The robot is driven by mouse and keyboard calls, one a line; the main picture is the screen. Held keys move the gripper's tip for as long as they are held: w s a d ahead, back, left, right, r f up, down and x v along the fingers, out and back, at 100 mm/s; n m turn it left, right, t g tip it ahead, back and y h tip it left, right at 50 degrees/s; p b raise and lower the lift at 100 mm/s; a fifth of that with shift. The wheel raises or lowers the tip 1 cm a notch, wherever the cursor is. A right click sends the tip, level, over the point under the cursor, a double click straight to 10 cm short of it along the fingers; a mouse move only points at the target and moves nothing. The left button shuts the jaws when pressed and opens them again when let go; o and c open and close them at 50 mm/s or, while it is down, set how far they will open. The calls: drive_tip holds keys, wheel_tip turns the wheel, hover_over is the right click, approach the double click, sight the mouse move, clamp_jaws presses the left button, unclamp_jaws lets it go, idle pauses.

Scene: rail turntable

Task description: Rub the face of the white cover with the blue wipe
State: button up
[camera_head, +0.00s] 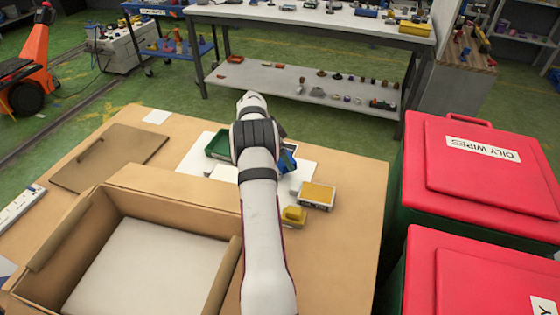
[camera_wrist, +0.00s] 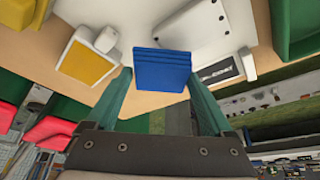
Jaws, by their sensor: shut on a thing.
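My gripper (camera_wrist: 161,90) is shut on the blue wipe (camera_wrist: 162,70), a folded, layered block between the green fingers. The wipe also shows in the head view (camera_head: 288,161), just right of my arm, which hides the gripper there. The white cover (camera_wrist: 205,28) lies beside and partly behind the wipe in the wrist view, with small dark spots and a dark label strip on its near edge. In the head view my arm hides most of the cover. I cannot tell whether the wipe touches it.
A green tray (camera_head: 217,143) stands left of my wrist. A white-framed yellow pad (camera_head: 317,195) and a yellow block (camera_head: 293,215) sit to the right. An open cardboard box (camera_head: 110,199) and brown lid (camera_head: 108,157) take up the left. Red-lidded bins (camera_head: 480,165) stand right of the table.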

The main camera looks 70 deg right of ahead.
drive_tip(key=shift+r, duration=2.75)
drive_tip(key=shift+w+r, duration=0.1)
drive_tip(key=shift+w, duration=0.15)
drive_tip(key=w+a+r+n+t, duration=0.2)
drive_tip(key=w+a+r+n, duration=0.25)
drive_tip(key=w+a, duration=0.3)
drive_tip(key=w+a+r+n+t+h, duration=0.1)
drive_tip(key=w+a+r+n, duration=0.35)
drive_tip(key=w+a, duration=0.35)
drive_tip(key=w+a+r+n+t, duration=0.2)
drive_tip(key=w+a+r+n, duration=0.3)
drive_tip(key=a, duration=0.5)
drive_tip(key=a+r+n+t+y, duration=0.1)
drive_tip(key=a+n, duration=0.5)
drive_tip(key=a, duration=0.8)
drive_tip(key=s+a+r+n+t+y, duration=0.1)
drive_tip(key=a+r+n+y, duration=0.2)
drive_tip(key=a, duration=1.2)
wheel_tip(320, 180, up, 4)
drive_tip(key=n, duration=0.3)
drive_tip(key=shift+f+n, duration=0.2)
drive_tip(key=shift+n, duration=0.1)
